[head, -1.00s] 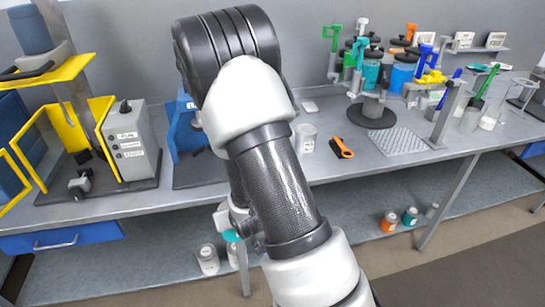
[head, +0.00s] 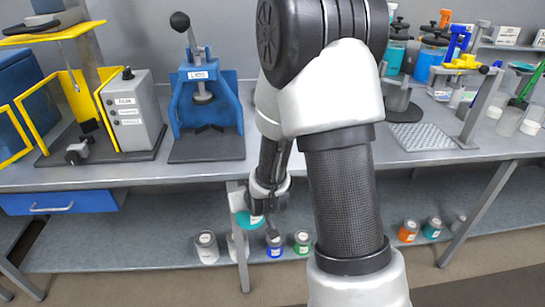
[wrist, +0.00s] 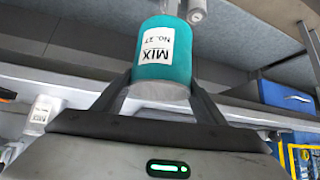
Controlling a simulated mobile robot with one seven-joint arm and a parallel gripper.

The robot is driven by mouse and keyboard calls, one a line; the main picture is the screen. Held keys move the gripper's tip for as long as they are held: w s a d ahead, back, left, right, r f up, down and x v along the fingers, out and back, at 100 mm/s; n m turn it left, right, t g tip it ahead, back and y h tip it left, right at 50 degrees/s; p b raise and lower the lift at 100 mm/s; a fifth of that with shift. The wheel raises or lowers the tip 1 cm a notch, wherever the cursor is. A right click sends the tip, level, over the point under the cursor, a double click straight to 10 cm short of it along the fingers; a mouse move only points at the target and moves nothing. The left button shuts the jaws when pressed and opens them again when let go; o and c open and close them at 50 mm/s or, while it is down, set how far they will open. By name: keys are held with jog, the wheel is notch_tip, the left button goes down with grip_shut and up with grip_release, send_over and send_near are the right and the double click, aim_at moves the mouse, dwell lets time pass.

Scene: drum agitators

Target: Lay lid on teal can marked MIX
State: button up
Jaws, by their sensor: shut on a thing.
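The teal can marked MIX (wrist: 165,60) is between the two fingers of my gripper (wrist: 165,85) in the wrist view. My gripper is shut on the can. I cannot make out a separate loose lid for this can in either view.
A lower shelf (head: 150,255) holds several small cans, among them a white one (head: 206,246), a green one (head: 303,242) and an orange one (head: 408,231). A blue press (head: 205,110) and a yellow-framed machine stand on the bench (head: 120,175). A bench leg (head: 239,255) is close by the gripper.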

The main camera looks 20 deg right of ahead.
jog(key=shift+w+a+f+b, duration=0.1)
jog(key=shift+w+f+b, duration=0.15)
jog(key=shift+f+b, duration=0.95)
jog(key=shift+w+f+b, duration=0.25)
jog(key=shift+f+b, duration=0.1)
jog(key=shift+b, duration=1.55)
jog(key=shift+r, duration=0.15)
